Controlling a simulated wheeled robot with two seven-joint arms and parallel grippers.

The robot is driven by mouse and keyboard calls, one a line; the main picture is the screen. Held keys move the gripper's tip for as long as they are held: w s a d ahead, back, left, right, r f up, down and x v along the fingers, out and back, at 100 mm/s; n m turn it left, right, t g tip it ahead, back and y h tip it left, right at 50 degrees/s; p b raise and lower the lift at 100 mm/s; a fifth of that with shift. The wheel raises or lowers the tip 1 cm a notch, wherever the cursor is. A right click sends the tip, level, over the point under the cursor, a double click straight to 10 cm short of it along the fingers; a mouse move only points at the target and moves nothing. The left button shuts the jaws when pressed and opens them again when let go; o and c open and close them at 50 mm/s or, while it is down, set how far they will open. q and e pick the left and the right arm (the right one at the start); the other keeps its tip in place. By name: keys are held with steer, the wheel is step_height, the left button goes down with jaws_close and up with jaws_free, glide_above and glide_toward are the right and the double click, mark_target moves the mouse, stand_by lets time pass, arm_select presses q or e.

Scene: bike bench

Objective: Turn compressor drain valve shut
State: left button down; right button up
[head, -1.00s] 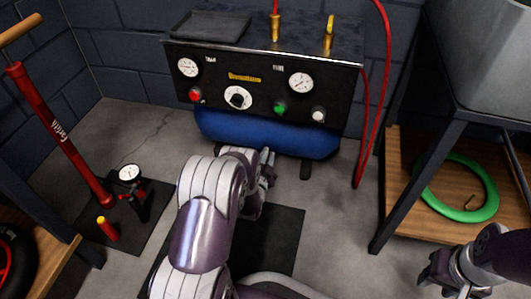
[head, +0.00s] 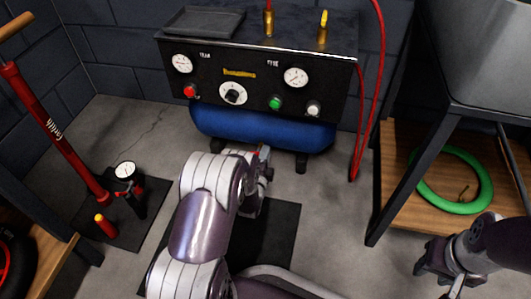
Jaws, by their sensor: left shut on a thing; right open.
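The compressor stands against the back wall, with a black control panel (head: 250,101) above a blue tank (head: 262,131). My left gripper (head: 265,158) is low under the front of the tank, at its lower edge. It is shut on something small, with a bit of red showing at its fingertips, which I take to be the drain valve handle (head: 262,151). The valve body and its exact angle are hidden by the gripper and arm. My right gripper (head: 425,259) is open and empty at the lower right, far from the compressor.
A red floor pump (head: 55,130) stands at left on a black mat. A red hose (head: 372,110) hangs right of the compressor. A bench with a wooden shelf (head: 400,205) holds a green tyre (head: 430,195). Another black mat (head: 280,235) lies under my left arm.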

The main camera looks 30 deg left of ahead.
arm_select(q)
steer(key=shift+w+a+r, duration=0.1)
steer(key=shift+a, duration=0.05)
steer(key=shift+s+d+f+m, duration=0.2)
steer(key=shift+d+m, duration=0.05)
steer(key=shift+m, duration=0.05)
stand_by(1.6)
steer(key=c, duration=1.2)
jaws_free()
steer(key=shift+o, duration=0.2)
